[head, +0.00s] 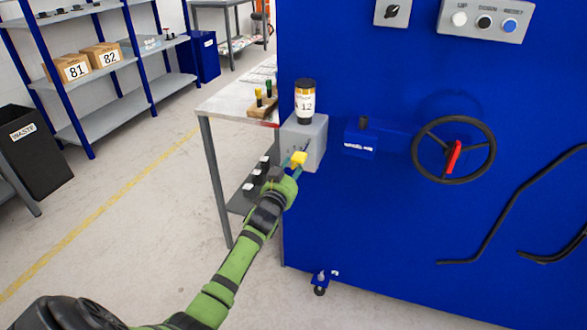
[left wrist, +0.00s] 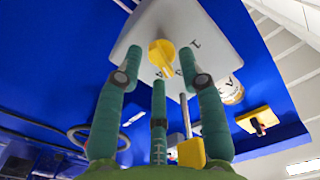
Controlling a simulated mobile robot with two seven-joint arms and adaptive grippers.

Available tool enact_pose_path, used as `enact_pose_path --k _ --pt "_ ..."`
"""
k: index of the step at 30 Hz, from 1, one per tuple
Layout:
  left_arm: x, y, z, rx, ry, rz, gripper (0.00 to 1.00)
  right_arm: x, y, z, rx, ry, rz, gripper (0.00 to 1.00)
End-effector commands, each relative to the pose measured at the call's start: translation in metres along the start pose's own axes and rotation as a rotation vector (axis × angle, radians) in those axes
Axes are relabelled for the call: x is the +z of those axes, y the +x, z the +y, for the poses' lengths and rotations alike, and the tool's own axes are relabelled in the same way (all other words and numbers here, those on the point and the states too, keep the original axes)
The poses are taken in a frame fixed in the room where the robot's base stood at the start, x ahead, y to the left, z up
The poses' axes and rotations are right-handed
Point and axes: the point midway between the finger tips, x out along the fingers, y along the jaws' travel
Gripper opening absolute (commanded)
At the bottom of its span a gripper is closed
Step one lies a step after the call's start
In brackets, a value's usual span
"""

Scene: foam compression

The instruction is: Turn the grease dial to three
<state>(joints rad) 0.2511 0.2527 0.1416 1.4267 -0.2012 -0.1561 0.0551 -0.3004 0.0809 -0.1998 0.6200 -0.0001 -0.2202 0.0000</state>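The grease unit is a grey box (head: 312,138) on the left edge of the blue machine, with a bottle (head: 304,100) labelled 12 on top. In the left wrist view its face shows a yellow dial (left wrist: 162,52) with dark marks around it, too small to read surely. A rod with a yellow block handle (left wrist: 191,152) stands out from the box; the handle also shows in the head view (head: 298,158). My left gripper (head: 290,165) is open in front of the box. In the left wrist view the dial lies ahead between its two outer fingertips (left wrist: 161,78), contact unclear. My right gripper is not in view.
A red-and-black handwheel (head: 453,150) and a small blue box (head: 360,138) are on the machine to the right. A grey table (head: 225,103) with colored-top items stands just left. Shelving and a waste bin (head: 30,152) are farther left, with open floor between.

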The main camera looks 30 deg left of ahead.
Motion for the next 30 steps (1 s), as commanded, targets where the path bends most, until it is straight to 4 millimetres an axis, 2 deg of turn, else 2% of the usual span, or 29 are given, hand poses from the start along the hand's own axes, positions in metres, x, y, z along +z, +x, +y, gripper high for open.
enact_pose_path --k 11,17,24,30 --pt "0.001 -0.006 0.0 0.0 -0.001 0.0 0.41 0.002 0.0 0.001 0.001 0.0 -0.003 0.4" --pt "0.001 -0.037 0.001 0.001 -0.001 -0.002 0.41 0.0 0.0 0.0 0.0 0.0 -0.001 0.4" --pt "0.001 -0.087 0.001 0.001 -0.001 -0.002 0.41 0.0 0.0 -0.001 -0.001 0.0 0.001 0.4" --pt "0.0 -0.113 0.0 0.0 -0.001 0.0 0.41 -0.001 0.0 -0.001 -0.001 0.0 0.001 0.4"
